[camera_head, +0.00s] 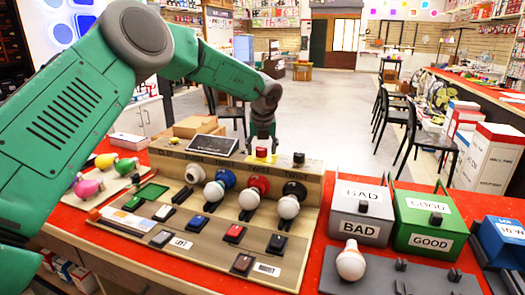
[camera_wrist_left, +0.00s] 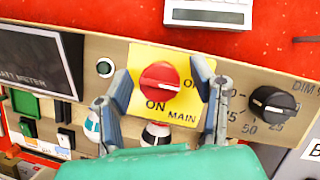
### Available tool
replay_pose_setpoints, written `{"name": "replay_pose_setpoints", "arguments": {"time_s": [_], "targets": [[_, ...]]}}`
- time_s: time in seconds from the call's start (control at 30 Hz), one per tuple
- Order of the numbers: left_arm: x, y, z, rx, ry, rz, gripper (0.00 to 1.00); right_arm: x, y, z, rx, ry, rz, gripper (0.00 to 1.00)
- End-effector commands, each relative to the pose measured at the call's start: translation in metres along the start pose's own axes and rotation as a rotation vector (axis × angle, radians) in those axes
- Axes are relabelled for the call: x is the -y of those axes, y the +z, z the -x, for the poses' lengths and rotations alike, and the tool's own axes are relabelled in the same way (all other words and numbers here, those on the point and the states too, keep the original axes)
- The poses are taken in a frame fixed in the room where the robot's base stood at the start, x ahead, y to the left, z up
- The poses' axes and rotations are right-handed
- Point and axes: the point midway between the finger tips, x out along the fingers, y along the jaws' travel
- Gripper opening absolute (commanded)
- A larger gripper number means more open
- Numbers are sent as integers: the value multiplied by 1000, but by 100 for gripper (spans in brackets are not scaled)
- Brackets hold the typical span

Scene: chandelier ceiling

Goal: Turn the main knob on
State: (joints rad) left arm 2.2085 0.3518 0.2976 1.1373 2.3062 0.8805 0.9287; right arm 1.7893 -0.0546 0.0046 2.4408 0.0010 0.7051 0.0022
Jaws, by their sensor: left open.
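The main knob (camera_wrist_left: 160,81) is red and round, on a yellow plate (camera_wrist_left: 178,58) marked ON and MAIN in the left wrist view. In the head view the red knob (camera_head: 262,152) sits on top of the wooden test panel (camera_head: 318,178). My left gripper (camera_wrist_left: 163,85) is open, with one finger on each side of the knob. A gap shows between the knob and each finger; I cannot tell the height between them. In the head view the left gripper (camera_head: 262,132) points down just above the knob. My right gripper is not in view.
A black dimmer knob (camera_wrist_left: 272,104) is right of the main knob, and a watt meter (camera_wrist_left: 38,62) is left. Several bulbs (camera_head: 289,206) sit in the panel's front. Grey BAD (camera_head: 374,233) and green GOOD (camera_head: 415,221) boxes stand at right, with a loose bulb (camera_head: 350,262) before them.

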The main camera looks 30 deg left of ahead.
Motion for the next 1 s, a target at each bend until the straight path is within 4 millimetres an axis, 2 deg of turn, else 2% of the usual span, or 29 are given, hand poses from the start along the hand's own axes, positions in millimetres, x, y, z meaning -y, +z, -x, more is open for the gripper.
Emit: {"name": "replay_pose_setpoints", "arguments": {"time_s": [0.27, 0.4, 0.77, 1.0], "targets": [[0, 0, -1, 0, 0, -1, 51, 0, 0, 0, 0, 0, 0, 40], [1, -1, 0, 0, 1, -1, 2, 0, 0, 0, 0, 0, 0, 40], [1, -1, 0, -3, -11, -28, 2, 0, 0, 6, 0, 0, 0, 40], [0, 0, 2, -6, -60, -141, 2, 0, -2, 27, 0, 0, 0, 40]]}}
